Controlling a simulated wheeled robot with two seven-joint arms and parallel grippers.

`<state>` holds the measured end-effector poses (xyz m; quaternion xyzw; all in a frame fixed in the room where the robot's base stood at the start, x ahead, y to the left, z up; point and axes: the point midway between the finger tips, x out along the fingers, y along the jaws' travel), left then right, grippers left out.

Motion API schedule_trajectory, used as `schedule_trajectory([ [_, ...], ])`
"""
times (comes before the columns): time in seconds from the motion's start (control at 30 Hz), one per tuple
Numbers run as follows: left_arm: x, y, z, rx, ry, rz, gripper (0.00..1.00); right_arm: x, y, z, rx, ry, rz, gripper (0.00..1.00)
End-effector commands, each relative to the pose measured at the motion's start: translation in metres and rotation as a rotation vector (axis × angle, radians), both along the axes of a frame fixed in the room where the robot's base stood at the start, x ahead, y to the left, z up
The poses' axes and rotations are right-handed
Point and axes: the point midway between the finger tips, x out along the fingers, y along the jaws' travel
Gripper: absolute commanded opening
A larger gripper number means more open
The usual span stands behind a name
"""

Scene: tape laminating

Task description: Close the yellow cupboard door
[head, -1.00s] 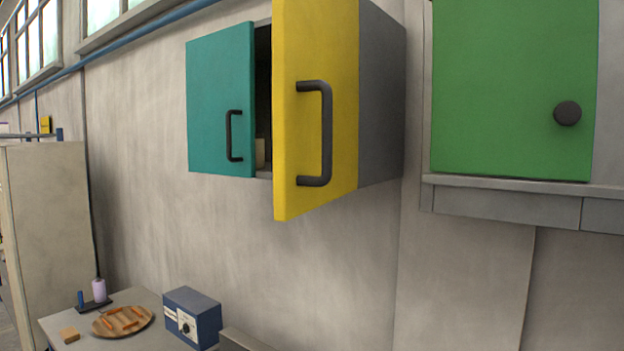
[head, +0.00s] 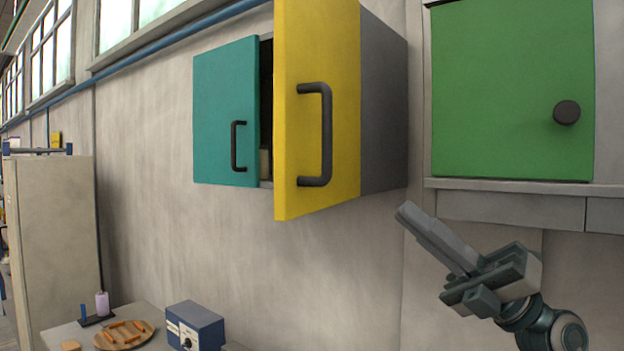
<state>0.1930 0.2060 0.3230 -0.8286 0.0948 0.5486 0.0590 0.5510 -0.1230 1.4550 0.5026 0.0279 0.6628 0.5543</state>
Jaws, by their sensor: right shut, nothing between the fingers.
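The yellow cupboard door (head: 341,130) stands open in the head view, swung out from a grey wall cupboard (head: 383,105). It has a dark bar handle (head: 326,135). The teal door (head: 222,112) beside it, with its own dark handle, seems closed or nearly so; a dark gap with a small tan item shows between the doors. My right gripper (head: 408,214) is shut and empty, below and to the right of the yellow door, apart from it, its fingers pointing up and left. My left gripper is not in view.
A green cupboard door (head: 512,95) with a round knob is closed on the right, above a grey ledge (head: 525,188). Below left, a table holds a blue box (head: 195,326) and a round wooden plate (head: 124,335). A tall pale cabinet (head: 52,240) stands far left. The wall below the cupboard is clear.

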Motion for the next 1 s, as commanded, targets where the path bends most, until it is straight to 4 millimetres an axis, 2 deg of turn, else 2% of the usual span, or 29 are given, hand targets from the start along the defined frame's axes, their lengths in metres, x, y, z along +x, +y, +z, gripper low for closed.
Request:
schedule_trajectory([
  [0.03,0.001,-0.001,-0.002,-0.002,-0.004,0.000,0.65,-0.016,0.007,0.011,-0.067,-0.073,-0.013,0.00],
  [0.2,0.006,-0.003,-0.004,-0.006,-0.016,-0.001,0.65,-0.056,0.029,0.031,-0.307,-0.279,-0.085,0.00],
  [0.4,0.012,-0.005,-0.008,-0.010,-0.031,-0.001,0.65,-0.084,0.037,0.045,-0.591,-0.482,-0.255,0.00],
  [0.7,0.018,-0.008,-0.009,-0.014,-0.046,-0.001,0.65,-0.095,0.018,0.065,-0.844,-0.609,-0.526,0.00],
  [1.0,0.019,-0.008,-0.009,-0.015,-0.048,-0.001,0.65,-0.095,0.013,0.069,-0.877,-0.617,-0.574,0.00],
])
